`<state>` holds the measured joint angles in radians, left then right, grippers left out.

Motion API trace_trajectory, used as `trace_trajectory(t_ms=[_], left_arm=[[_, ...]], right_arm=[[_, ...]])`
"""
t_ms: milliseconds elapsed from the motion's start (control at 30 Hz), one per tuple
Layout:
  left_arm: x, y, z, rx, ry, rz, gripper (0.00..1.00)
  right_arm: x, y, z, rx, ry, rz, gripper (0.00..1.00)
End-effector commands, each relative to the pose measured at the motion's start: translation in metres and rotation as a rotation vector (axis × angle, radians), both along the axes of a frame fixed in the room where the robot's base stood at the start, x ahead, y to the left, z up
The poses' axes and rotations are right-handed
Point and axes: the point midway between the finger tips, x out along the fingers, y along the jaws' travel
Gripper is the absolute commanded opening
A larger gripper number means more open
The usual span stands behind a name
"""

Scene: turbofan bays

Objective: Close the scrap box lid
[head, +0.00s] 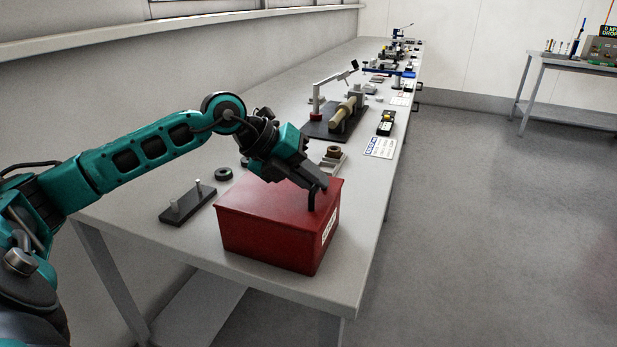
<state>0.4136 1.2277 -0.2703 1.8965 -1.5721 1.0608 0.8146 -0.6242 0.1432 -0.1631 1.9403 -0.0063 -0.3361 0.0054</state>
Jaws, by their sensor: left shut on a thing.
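The red scrap box (265,243) stands near the front end of the long bench, with a white label on its right side. Its lid (255,198) shows as a flat red surface across the top, level with the rim as far as I can see. I cannot tell whether it is fully seated. My left gripper (312,198) reaches over the box from the left and is shut at the lid's right front part. The dark fingers hide what they grip, which seems to be the lid's handle or edge. My right gripper is not in view.
A dark plate with two pegs (187,204) and a black ring (223,174) lie left of the box on the bench (285,110). Behind the box are a small block with a brown ring (333,155), a white card (380,147) and a fixture (338,115). Open floor lies right.

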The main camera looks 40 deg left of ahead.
Motion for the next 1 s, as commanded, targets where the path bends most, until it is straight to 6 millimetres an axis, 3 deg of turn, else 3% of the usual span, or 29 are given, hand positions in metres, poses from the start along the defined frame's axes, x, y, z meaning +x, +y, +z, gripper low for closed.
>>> trace_trajectory(t_ms=[33,67,300,767,1000], left_arm=[[-0.001,-0.009,0.000,-0.020,-0.008,-0.016,0.00],[-0.001,-0.009,0.000,-0.019,-0.007,-0.016,0.13],[-0.001,-0.008,-0.001,-0.018,-0.004,-0.015,0.36],[-0.003,-0.002,0.001,-0.009,-0.002,-0.007,0.37],[-0.018,0.012,0.018,-0.005,-0.001,-0.005,0.37]], right_arm=[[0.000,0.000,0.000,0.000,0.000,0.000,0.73],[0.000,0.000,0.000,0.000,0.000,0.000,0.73],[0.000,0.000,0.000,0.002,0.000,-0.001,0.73],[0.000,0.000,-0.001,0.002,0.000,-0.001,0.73],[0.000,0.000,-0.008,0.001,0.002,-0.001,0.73]])
